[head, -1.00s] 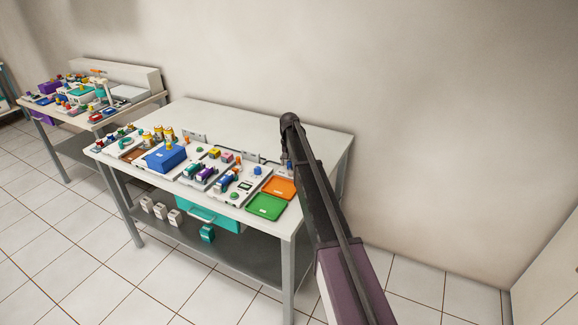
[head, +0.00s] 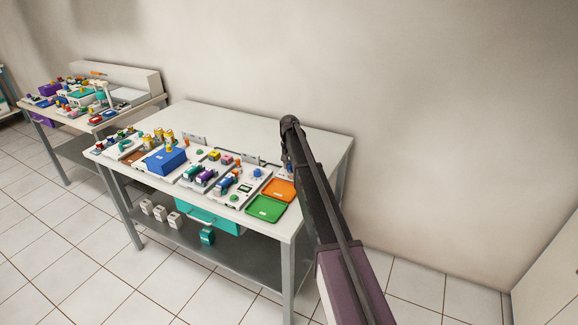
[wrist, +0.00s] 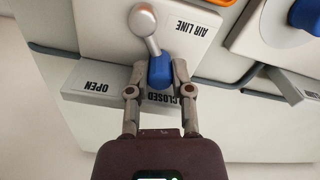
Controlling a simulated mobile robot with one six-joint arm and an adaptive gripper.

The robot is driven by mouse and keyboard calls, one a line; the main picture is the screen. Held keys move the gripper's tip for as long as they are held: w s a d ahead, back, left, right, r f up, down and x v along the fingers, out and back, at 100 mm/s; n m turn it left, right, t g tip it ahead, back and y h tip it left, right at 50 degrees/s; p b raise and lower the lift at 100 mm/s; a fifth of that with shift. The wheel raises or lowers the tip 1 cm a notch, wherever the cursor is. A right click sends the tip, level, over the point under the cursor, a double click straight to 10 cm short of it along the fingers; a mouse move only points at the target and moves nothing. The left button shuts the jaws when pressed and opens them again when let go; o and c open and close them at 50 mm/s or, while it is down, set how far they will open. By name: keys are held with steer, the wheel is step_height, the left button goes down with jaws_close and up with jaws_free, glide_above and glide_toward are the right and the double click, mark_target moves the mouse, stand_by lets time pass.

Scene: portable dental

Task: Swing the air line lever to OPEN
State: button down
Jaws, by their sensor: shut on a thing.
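The air line lever has a silver ball-shaped end and stem (wrist: 144,22) and a blue grip (wrist: 160,71), on a pale panel lettered AIR LINE (wrist: 192,28). My gripper (wrist: 157,84) is shut on the blue grip, one finger on each side. The lever slants down the picture, its blue end by the CLOSED label (wrist: 165,98), which the fingers partly hide. The OPEN label (wrist: 97,87) is to the left on the same grey plate. In the head view my arm runs to the back right of the table, and the lever cannot be made out there.
The table (head: 240,130) has a clear strip at the back. An orange tray (head: 279,190) and a green tray (head: 266,209) lie near the arm. A blue box (head: 166,159) and several devices stand further left. A blue knob (wrist: 304,15) and a dark hose (wrist: 245,78) are near the lever.

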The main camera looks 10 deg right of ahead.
steer(key=m, duration=0.2)
steer(key=d+m, duration=0.1)
steer(key=shift+s+d+m, duration=0.1)
steer(key=shift+s+m, duration=0.1)
steer(key=shift+m, duration=0.2)
steer(key=shift+s+d+m, duration=0.15)
steer(key=shift+d+m, duration=0.1)
steer(key=shift+m, duration=0.5)
steer(key=shift+s+d+m, duration=0.15)
steer(key=shift+d+m, duration=0.05)
steer(key=shift+m, duration=0.55)
steer(key=c, duration=0.5)
jaws_free()
steer(key=shift+d, duration=0.1)
steer(key=shift+w, duration=0.15)
